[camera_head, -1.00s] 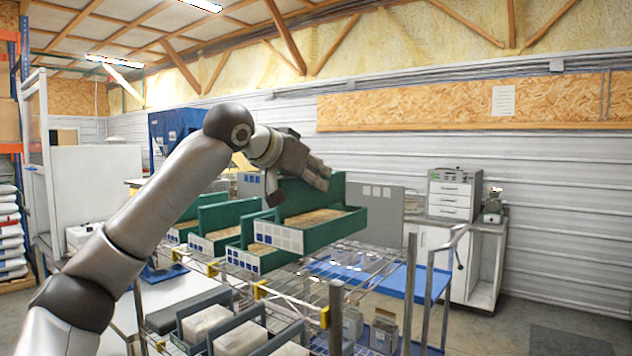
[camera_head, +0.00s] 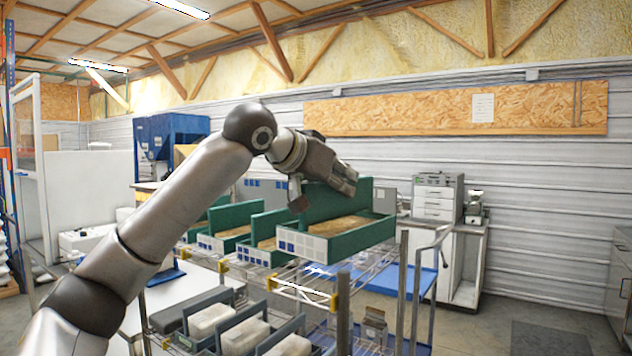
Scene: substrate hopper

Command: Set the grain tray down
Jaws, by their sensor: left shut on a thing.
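The grain tray (camera_head: 365,238) is a green open box with a high back wall, a pale front with blue squares and tan grain inside. My left gripper (camera_head: 325,190) is shut on its high back wall. The tray looks level, at the right end of a row of similar trays over the top shelf of a wire rack (camera_head: 300,291). I cannot tell whether its base touches the shelf. My gripper hides part of the back wall. My right gripper is not in view.
Similar green trays (camera_head: 222,242) stand close on the left. Rack posts (camera_head: 343,310) rise at the front and right. Lower down are several pale blocks (camera_head: 243,337) between dividers and a blue shelf (camera_head: 415,283). A drawer unit (camera_head: 437,199) stands on a counter behind.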

